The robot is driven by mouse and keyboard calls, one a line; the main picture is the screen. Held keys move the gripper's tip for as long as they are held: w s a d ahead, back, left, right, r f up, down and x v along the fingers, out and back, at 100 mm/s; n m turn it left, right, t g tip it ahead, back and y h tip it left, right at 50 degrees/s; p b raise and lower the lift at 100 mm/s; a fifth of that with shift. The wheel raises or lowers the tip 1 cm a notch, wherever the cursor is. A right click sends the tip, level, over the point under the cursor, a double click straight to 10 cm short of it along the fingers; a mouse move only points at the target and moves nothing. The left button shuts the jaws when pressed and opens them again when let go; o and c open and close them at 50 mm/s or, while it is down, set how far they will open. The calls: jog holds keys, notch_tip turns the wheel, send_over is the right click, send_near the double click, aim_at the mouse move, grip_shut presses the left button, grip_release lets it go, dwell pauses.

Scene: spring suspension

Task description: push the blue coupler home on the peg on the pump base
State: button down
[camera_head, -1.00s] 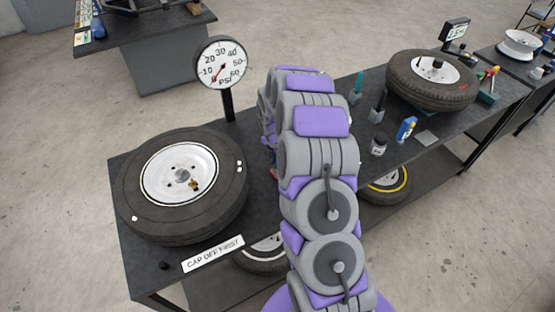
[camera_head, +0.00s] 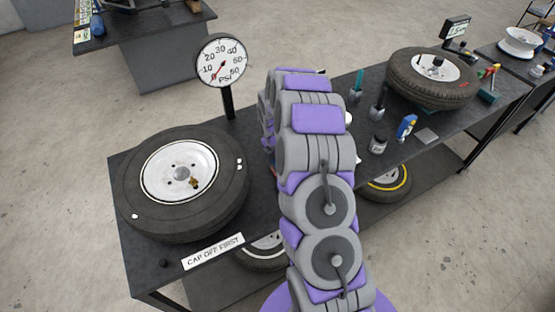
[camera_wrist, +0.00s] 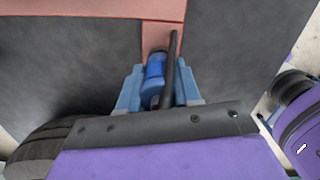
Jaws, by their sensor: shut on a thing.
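In the wrist view, my gripper (camera_wrist: 158,92) is shut on the blue coupler (camera_wrist: 155,66), its blue fingers on either side. A black hose (camera_wrist: 170,68) runs along the coupler's right side. The coupler's far end is at a narrow reddish strip of the pump base (camera_wrist: 90,8), which spans the top of the view. I cannot make out the peg, nor whether the coupler is around it or only close to it. In the head view, my arm hides the gripper, coupler and pump base.
A tyre (camera_head: 225,200) with a white rim lies on the dark bench (camera_head: 140,275) at left, behind a "CAP OFF FIRST" sign (camera_head: 213,251). A PSI gauge (camera_head: 221,61) stands behind it. Another tyre (camera_head: 405,75) and several small items are at right.

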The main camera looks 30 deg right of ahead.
jog(key=shift+f, duration=0.5)
jog(key=c, duration=0.7)
grip_release()
jog(key=shift+r, duration=0.15)
jog(key=shift+r+p, duration=1.65)
jog(key=shift+r, duration=1.75)
